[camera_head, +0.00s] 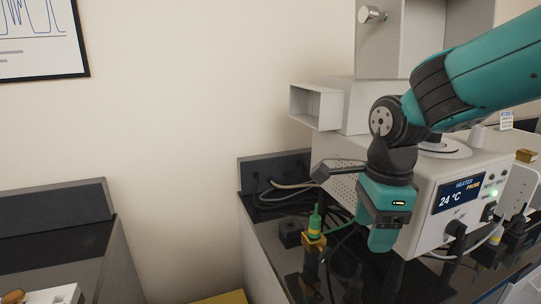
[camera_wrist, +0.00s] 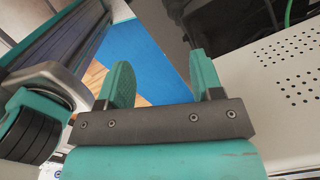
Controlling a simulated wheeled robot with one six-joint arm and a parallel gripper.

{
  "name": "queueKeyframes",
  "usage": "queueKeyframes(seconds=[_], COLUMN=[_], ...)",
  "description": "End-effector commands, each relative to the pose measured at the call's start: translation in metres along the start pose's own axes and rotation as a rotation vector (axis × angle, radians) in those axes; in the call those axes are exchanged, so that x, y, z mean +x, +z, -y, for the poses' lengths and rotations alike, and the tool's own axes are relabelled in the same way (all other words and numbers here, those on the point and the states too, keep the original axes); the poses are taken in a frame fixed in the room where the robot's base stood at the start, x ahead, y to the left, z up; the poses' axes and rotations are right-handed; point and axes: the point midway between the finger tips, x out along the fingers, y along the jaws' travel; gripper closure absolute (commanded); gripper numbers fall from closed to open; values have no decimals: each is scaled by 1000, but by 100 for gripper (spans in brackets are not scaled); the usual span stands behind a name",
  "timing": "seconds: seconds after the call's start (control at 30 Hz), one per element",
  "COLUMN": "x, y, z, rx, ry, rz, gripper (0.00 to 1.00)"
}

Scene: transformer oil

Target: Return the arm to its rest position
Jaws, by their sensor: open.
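My arm (camera_head: 480,75) reaches in from the upper right of the head view and bends down at the wrist. My gripper (camera_head: 381,240) hangs pointing down in front of the left side of the heater box, above the dark bench top. In the wrist view my gripper (camera_wrist: 163,78) shows two green fingers spread apart with nothing between them. The heater box (camera_head: 432,212) has a display reading 24 °C. Its perforated side (camera_wrist: 290,75) shows close to the fingers on the right of the wrist view.
An open grey box (camera_head: 316,106) is behind. A second bench (camera_head: 110,262) stands left, across a gap.

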Motion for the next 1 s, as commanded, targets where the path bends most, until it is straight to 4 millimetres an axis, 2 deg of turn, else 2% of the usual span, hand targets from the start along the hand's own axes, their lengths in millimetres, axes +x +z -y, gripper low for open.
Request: queueKeyframes(seconds=[0.1, 0.4, 0.5, 0.6, 0.7, 0.8, 1.0], x=[-7, -14, -14, -14, -14, -14, -14], y=[5, 20, 24, 28, 29, 31, 31], z=[-30, -107, -130, -146, -157, -162, -162], rx=[-410, -1489, -1791, -2017, -2160, -2224, -2224], ry=[-17, -150, -214, -275, -314, -333, -333], rz=[54, 171, 191, 199, 202, 202, 202], gripper=[40, 40, 40, 40, 40, 40, 40])
